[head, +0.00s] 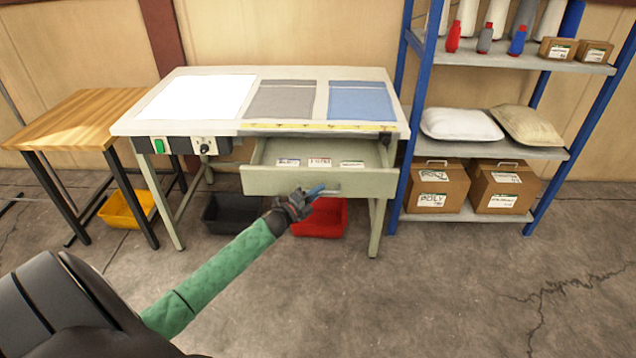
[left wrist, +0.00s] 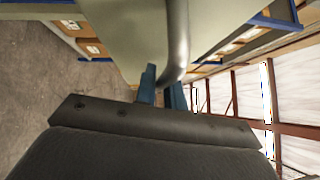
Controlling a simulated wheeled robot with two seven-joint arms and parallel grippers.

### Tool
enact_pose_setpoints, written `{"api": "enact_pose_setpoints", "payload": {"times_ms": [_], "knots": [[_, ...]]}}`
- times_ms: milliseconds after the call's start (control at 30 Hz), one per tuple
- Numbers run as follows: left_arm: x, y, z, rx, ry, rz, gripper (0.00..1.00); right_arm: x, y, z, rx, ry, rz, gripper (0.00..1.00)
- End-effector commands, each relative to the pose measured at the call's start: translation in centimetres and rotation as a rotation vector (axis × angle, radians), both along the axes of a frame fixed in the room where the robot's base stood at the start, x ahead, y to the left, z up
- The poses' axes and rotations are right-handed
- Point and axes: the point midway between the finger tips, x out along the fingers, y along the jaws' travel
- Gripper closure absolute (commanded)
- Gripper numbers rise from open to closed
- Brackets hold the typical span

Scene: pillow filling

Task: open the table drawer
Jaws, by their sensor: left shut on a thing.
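The table (head: 222,117) has a white top with a drawer (head: 270,182) under its right half. The drawer is pulled part way out, and its inside shows several small labelled items (head: 319,162). My left gripper (head: 314,191) is at the drawer front, right of its middle. In the left wrist view its blue fingers (left wrist: 162,85) are shut around the curved metal drawer handle (left wrist: 178,40). The drawer front fills the top of that view. In the head view the gripper mostly hides the handle. My right gripper is in neither view.
A red bin (head: 322,218) and a black bin (head: 232,213) stand on the floor below the table. A blue-framed shelf (head: 480,218) with boxes and pillows stands close on the right. A wooden table (head: 75,118) is at left. The floor in front is clear.

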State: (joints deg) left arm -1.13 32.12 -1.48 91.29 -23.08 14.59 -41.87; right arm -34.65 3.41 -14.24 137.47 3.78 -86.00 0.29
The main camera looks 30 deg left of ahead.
Motion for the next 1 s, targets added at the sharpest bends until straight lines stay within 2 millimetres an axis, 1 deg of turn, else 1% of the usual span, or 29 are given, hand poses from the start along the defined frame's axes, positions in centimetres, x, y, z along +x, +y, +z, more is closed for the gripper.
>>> {"api": "enact_pose_setpoints", "payload": {"times_ms": [100,200,567,600,667,700,1000], "knots": [[-0.71,-0.42,-0.1,-0.001,0.002,0.001,1.0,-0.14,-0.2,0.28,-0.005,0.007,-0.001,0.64],[-0.98,-0.57,-0.14,-0.001,0.002,0.001,1.0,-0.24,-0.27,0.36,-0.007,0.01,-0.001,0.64],[-1.04,-0.61,-0.15,-0.001,0.002,0.001,1.0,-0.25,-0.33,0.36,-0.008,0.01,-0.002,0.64],[-1.02,-0.6,-0.14,-0.001,0.002,0.001,0.83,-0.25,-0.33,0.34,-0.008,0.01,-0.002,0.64],[-1.03,-0.61,-0.12,-0.001,0.001,0.001,0.72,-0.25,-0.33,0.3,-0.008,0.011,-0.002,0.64],[-1.02,-0.61,-0.11,-0.001,0.001,0.0,0.68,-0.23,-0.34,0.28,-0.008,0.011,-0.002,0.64],[-1.11,-0.59,-0.1,-0.001,0.0,0.0,0.68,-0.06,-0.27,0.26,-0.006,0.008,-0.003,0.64]]}}
